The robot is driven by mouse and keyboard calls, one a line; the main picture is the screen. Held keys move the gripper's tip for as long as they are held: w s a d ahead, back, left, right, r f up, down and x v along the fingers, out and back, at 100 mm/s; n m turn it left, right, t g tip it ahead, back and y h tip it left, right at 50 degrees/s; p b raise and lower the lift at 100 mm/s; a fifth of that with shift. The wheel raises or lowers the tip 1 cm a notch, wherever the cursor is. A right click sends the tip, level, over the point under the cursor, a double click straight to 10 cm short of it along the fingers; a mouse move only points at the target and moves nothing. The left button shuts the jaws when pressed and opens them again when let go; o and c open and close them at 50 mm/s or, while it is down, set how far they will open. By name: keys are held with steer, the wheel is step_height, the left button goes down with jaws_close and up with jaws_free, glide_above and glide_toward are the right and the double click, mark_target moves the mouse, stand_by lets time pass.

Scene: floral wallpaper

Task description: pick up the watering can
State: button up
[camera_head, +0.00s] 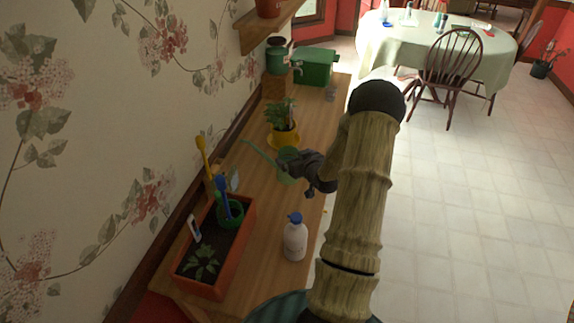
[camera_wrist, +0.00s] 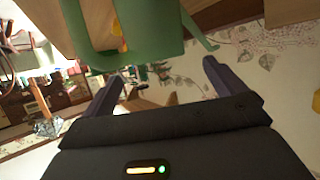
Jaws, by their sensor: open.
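The green watering can (camera_head: 285,179) stands on the wooden shelf in the head view, its thin spout pointing to the upper left. My gripper (camera_head: 288,160) is over it and hides much of its body and handle. In the wrist view the can (camera_wrist: 155,38) fills the top middle, with its spout reaching to the right. My gripper (camera_wrist: 162,82) shows there with its two dark fingers wide apart and nothing held between them. The can lies just beyond the fingertips; I cannot tell whether they touch it.
A plant in a yellow pot (camera_head: 283,137) stands just behind the can. An orange planter (camera_head: 240,250) with tools and a white bottle with a blue cap (camera_head: 295,240) are nearer. A green box (camera_head: 316,66) is at the far end. The wallpapered wall bounds the shelf's left side.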

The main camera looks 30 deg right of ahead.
mark_target(285, 150)
steer(key=shift+w, duration=0.15)
steer(key=shift+p+x, duration=1.25)
steer(key=shift+x, duration=1.25)
steer(key=shift+d+f, duration=0.1)
steer(key=shift+f, duration=0.05)
steer(key=c, duration=1.9)
step_height(285, 150, up, 10)
steer(key=b, duration=0.2)
steer(key=shift+b, duration=0.3)
